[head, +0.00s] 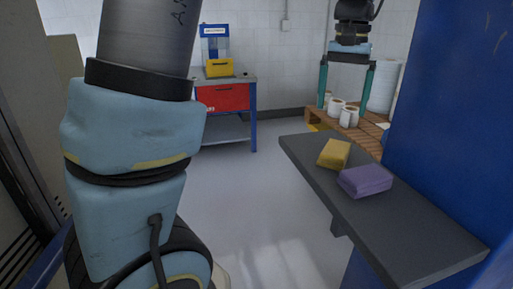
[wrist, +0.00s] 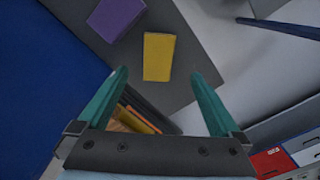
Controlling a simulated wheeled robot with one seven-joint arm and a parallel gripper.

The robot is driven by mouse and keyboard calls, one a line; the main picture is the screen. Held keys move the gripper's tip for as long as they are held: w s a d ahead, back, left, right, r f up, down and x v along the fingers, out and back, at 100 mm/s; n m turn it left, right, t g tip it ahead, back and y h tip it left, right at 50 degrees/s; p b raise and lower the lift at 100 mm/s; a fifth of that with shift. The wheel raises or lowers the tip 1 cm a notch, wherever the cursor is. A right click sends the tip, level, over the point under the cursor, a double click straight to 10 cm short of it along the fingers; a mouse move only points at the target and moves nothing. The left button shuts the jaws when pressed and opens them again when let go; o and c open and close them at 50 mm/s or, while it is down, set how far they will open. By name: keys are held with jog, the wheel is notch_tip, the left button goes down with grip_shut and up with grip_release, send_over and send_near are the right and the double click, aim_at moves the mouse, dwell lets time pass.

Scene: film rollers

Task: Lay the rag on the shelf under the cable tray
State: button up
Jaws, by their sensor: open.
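A yellow folded-looking block (head: 334,153) and a purple one (head: 365,180) lie side by side on a dark grey shelf (head: 425,232). I cannot tell for sure which is the rag. In the wrist view the yellow piece (wrist: 159,57) lies just beyond the gap between my fingertips, and the purple piece (wrist: 116,16) is up and left of it on the grey shelf (wrist: 182,88). My gripper (head: 345,100) points down with its teal fingers apart, empty, above and behind the shelf. It also shows in the wrist view (wrist: 159,74). I cannot identify a cable tray.
A blue panel (head: 450,110) rises along the shelf's right side. White rolls (head: 348,116) stand on a wooden pallet (head: 365,134) behind the shelf. A workbench with a red drawer (head: 223,97) stands at the back. The floor between (head: 250,185) is clear.

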jog(key=w+a+f+n, duration=0.15)
jog(key=a+f, duration=0.25)
jog(key=a, duration=0.4)
jog(key=w+a+f+n, duration=0.1)
jog(key=w+a+f, duration=0.1)
jog(key=a+f, duration=0.35)
jog(key=s+a+f+n, duration=0.1)
jog(key=s+a+f, duration=0.2)
jog(key=a, duration=0.5)
jog(key=s+a+f+n+t, duration=0.1)
jog(key=s+a+f+n, duration=0.1)
jog(key=a, duration=0.6)
jog(key=shift+s+a+f+t, duration=0.15)
jog(key=shift+s+f+t, duration=0.15)
jog(key=shift+s+f, duration=0.55)
jog(key=shift+c, duration=0.3)
